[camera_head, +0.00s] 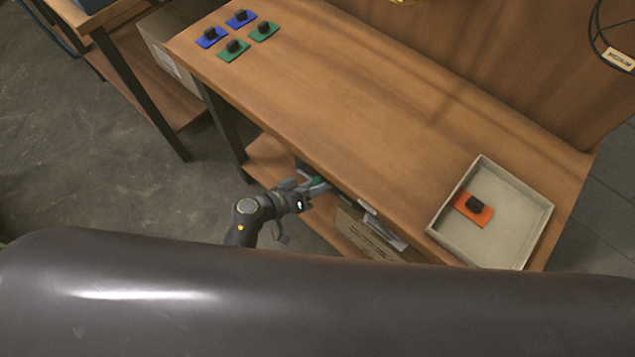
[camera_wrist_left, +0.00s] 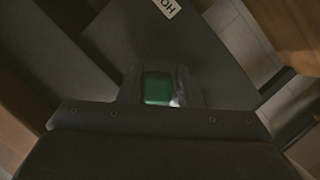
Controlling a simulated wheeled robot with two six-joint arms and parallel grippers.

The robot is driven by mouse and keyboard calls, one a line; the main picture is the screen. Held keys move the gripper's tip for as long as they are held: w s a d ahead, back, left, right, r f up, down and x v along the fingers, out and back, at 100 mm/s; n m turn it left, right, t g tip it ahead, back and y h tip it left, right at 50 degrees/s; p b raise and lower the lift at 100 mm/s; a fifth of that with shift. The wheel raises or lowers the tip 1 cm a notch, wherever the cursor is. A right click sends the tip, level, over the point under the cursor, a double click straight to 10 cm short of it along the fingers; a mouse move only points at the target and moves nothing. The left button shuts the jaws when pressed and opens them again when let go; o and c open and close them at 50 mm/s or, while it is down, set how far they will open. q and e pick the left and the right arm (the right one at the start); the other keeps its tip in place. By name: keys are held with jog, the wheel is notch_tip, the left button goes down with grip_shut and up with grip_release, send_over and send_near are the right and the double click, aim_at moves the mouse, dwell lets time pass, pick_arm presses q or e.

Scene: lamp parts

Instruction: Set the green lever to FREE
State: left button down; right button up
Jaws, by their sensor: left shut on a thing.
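The green lever (camera_head: 317,182) is at the front of the bench, below the tabletop edge, and is mostly hidden by my left gripper (camera_head: 315,187). My left gripper is shut on the lever. In the left wrist view the lever's green grip (camera_wrist_left: 158,88) sits between the jaws, in front of a dark plate. A white label (camera_wrist_left: 167,7) on that plate is cut off by the top edge; its letters look like "HO". I cannot read a FREE mark in either view. My right gripper is not in view.
The wooden bench top (camera_head: 370,110) is mostly clear. Blue pads (camera_head: 211,37) and green pads (camera_head: 234,49) with black knobs lie at its far left. A pale tray (camera_head: 520,245) at the right holds an orange pad (camera_head: 474,209). A grey part (camera_head: 384,229) juts below the front edge.

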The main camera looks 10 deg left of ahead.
pick_arm(q)
jog(key=shift+w+a+r, duration=0.1)
jog(key=shift+w+r, duration=0.1)
jog(key=shift+r, duration=0.1)
jog(key=shift+r+p, duration=0.4)
jog(key=shift+p, duration=0.55)
jog(key=shift+w+a+r+n+h+p, duration=0.15)
jog(key=shift+n+h+p, duration=0.15)
jog(key=shift+n+p, duration=0.25)
jog(key=c, duration=1.2)
grip_release()
jog(key=shift+o, duration=0.9)
